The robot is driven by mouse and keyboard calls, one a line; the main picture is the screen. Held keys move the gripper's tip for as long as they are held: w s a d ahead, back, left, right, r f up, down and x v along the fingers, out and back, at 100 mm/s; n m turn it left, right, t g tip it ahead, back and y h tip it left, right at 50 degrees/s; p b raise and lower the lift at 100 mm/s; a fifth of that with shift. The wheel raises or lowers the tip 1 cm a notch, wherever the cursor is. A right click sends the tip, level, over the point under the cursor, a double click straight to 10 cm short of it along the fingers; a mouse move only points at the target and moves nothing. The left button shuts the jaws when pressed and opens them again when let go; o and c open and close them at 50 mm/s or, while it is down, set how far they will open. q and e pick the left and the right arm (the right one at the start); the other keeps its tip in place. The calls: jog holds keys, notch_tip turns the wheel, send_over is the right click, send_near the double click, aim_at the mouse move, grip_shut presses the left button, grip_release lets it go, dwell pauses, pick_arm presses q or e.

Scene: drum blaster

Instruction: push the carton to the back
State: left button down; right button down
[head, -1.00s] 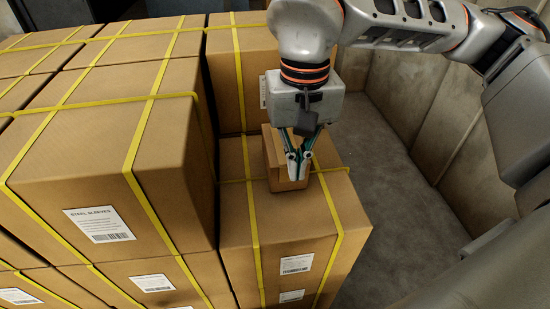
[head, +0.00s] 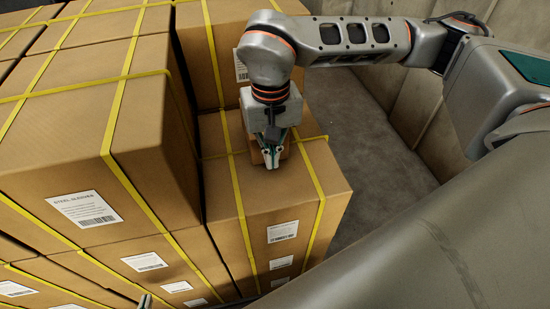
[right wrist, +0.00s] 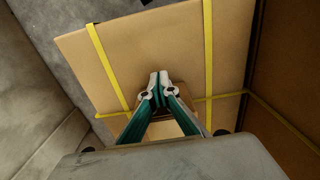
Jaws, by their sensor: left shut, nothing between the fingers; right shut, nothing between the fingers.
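The carton (head: 284,148) is a small brown box on top of a large strapped box. In the head view my right gripper and wrist cover most of it. My right gripper (head: 271,163) is shut and empty, pointing down at the carton's near side; whether it touches cannot be told. In the right wrist view the shut fingertips (right wrist: 158,80) are over the large box's top, and part of the carton (right wrist: 166,130) shows between the finger links. Only the tip of my left gripper (head: 146,300) shows at the bottom edge of the head view, with nothing held.
The large box (head: 308,190) under the carton has yellow straps. A taller stack (head: 150,150) stands close on the left, and another tall box (head: 228,60) stands behind. Bare grey floor (head: 375,160) and a panelled wall lie to the right.

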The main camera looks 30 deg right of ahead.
jog(key=shift+w, duration=0.3)
jog(key=w, duration=0.2)
jog(key=w+d, duration=0.1)
jog(key=w, duration=0.2)
jog(key=w+d+p, duration=0.1)
jog(key=w, duration=0.1)
jog(key=shift+w, duration=0.35)
jog(key=shift+s, duration=0.15)
